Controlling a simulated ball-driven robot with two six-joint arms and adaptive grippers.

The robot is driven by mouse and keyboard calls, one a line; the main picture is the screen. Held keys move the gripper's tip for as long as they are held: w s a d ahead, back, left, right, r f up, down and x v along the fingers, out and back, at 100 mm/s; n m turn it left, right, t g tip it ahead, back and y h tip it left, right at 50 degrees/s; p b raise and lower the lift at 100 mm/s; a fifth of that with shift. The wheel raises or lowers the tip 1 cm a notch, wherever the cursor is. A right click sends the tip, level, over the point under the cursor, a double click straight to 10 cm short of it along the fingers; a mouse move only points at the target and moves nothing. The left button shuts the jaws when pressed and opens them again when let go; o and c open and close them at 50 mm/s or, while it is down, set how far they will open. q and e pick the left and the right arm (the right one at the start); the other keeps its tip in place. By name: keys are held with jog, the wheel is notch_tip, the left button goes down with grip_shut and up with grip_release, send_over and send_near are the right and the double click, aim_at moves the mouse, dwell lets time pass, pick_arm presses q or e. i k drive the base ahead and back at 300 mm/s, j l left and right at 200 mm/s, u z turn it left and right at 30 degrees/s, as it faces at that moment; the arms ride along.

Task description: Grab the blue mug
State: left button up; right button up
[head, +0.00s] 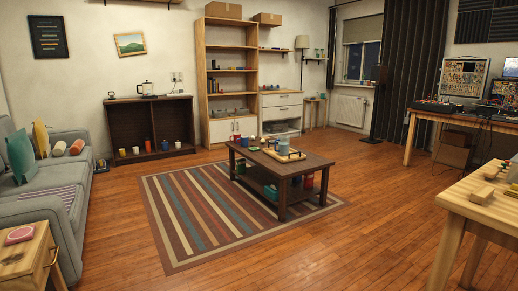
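Several small mugs stand in a row at the bottom of the dark open cabinet by the back wall, and one of them looks like a blue mug (165,145). On the dark coffee table (314,163) mid-room, a grey-blue vessel (283,143) stands on a wooden tray. I cannot tell if it is a mug. Neither of my grippers is in view.
A striped rug (190,239) lies under and left of the coffee table. A grey sofa (65,205) and small wooden side table (40,250) stand at left. A light wooden table (465,205) juts in at lower right. The wooden floor (335,250) between is clear.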

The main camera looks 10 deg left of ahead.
aim_at(244, 140)
jog(key=i+u, duration=0.25)
jog(key=i, duration=0.35)
jog(key=i+j+u, duration=0.4)
jog(key=i, duration=0.4)
jog(key=i+l+u, duration=0.1)
jog(key=i+u, duration=0.3)
jog(key=i, duration=0.45)
jog(key=i+l+u, duration=0.25)
jog(key=i+u, duration=0.2)
jog(key=i, duration=0.35)
jog(key=i+z, duration=0.2)
jog(key=i, duration=0.3)
jog(key=i+z, duration=0.2)
jog(key=i, duration=0.35)
jog(key=i+j+z, duration=0.2)
jog(key=i, duration=0.25)
jog(key=i+j+z, duration=0.2)
jog(key=i, duration=0.3)
